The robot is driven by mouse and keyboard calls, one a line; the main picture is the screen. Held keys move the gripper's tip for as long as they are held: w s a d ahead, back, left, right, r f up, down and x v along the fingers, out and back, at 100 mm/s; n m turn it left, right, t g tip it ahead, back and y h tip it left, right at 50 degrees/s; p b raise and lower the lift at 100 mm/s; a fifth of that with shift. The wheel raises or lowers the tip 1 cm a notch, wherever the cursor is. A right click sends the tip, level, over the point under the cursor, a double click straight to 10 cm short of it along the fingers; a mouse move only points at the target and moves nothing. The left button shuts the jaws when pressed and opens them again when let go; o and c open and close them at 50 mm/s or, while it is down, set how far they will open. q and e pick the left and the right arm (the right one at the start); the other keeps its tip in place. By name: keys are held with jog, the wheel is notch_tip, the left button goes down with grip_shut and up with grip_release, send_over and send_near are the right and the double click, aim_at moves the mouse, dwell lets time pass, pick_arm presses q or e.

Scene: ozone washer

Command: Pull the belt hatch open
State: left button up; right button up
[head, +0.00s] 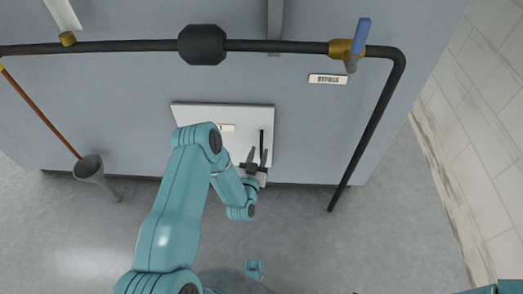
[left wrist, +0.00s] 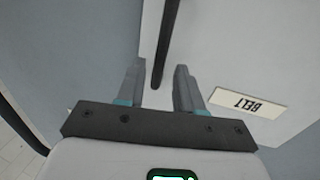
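The belt hatch (head: 192,114) is a white panel low on the grey-blue machine front. A thin black vertical handle (head: 262,142) sits near its right edge. My left gripper (head: 257,156) is open at the lower end of the handle, one finger on each side of it in the picture. In the left wrist view the black handle (left wrist: 166,40) runs down between the two open fingers (left wrist: 160,85), with space on both sides; I cannot tell how deep it lies between them. The BELT label (left wrist: 248,103) is on the white panel to the right there. My right gripper is not in view.
A black pipe (head: 120,46) crosses above the hatch and bends down at the right (head: 375,125). A blue-handled valve (head: 352,45) sits above the BYPASS label (head: 328,79). A grey funnel-like cup (head: 90,170) stands left. A tiled wall (head: 470,130) is right. Grey floor (head: 330,250) is clear.

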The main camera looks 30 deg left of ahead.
aim_at(261, 149)
pick_arm(q)
jog(key=shift+b+x, duration=0.3)
jog(key=shift+x, duration=1.7)
grip_shut()
jog(key=shift+s+d+f, duration=0.1)
